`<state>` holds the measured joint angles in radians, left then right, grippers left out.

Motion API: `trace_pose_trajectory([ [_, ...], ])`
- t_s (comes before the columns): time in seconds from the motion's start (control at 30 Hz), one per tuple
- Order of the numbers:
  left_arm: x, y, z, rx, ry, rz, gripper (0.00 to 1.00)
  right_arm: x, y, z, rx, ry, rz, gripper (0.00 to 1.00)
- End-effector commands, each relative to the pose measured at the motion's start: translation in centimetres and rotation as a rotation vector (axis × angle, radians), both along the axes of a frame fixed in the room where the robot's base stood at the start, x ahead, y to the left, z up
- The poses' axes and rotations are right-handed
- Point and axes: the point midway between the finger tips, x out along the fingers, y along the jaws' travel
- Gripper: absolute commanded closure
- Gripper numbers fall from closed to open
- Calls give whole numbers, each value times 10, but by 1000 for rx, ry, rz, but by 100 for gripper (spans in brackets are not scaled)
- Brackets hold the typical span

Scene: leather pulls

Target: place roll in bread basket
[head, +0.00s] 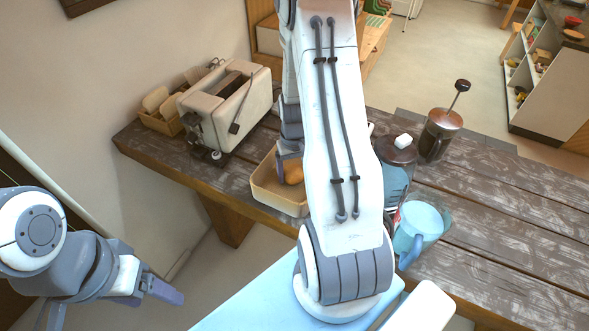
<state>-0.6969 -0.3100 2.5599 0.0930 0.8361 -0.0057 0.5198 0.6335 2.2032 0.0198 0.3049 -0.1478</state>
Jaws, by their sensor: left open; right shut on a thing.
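The roll (293,174) is a small orange-brown piece, partly hidden by my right arm. My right gripper (289,155) is shut on it, pointing down. The roll shows over the inside of a tan, open-topped basket (273,202) on the wooden table; whether it touches the basket's floor I cannot tell. My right arm hides the basket's right part. My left gripper (163,291) is open and empty, low at the left, well away from the table top.
A cream toaster (226,108) and a wooden holder with bread slices (160,112) stand behind the basket. The table's right part is clear.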

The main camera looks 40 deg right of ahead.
Motion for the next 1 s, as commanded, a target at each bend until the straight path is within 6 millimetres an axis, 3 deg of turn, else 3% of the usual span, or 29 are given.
trace_pose_trajectory([
  [0.4, 0, 0, -3, 0, 0, 0, 30, 0, 0, -7, 0, -1, 0, 50],
  [0.43, 0, 0, -3, 0, 0, 0, 30, 0, 0, -7, 0, -1, 0, 15],
  [0.47, 0, 0, -2, 0, 0, 0, 30, 0, 0, -6, 0, -1, 0, 4],
  [0.5, 0, 0, -2, 0, 0, 0, 30, 0, 0, -6, 0, -1, 0, 0],
  [0.83, 0, 0, 0, 0, 0, 0, 30, 1, -1, 0, -1, -3, 0, 0],
  [1.0, 0, 0, -9, 0, 0, 1, 30, 1, -1, 22, -4, -7, 1, 0],
])
